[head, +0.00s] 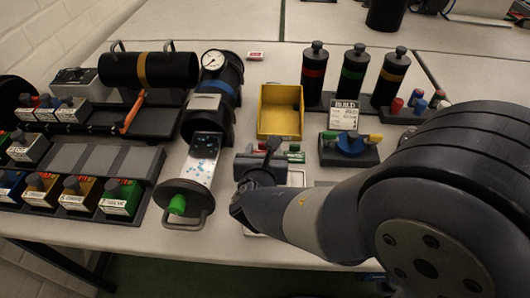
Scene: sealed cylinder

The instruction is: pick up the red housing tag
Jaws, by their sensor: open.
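A small flat red and white tag (255,56) lies on the table near the back, right of the large black cylinder housing (220,78). My gripper (265,158) is at the middle front of the table, in front of the yellow bin and well short of the tag. It is open. Its dark fingers are partly hidden by my wrist and blend with dark parts behind, so I cannot tell what lies between them.
A yellow bin (280,112) stands between my gripper and the tag. Three black canisters (314,76) with red, green and orange bands stand at the back right. Bare table surrounds the tag.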

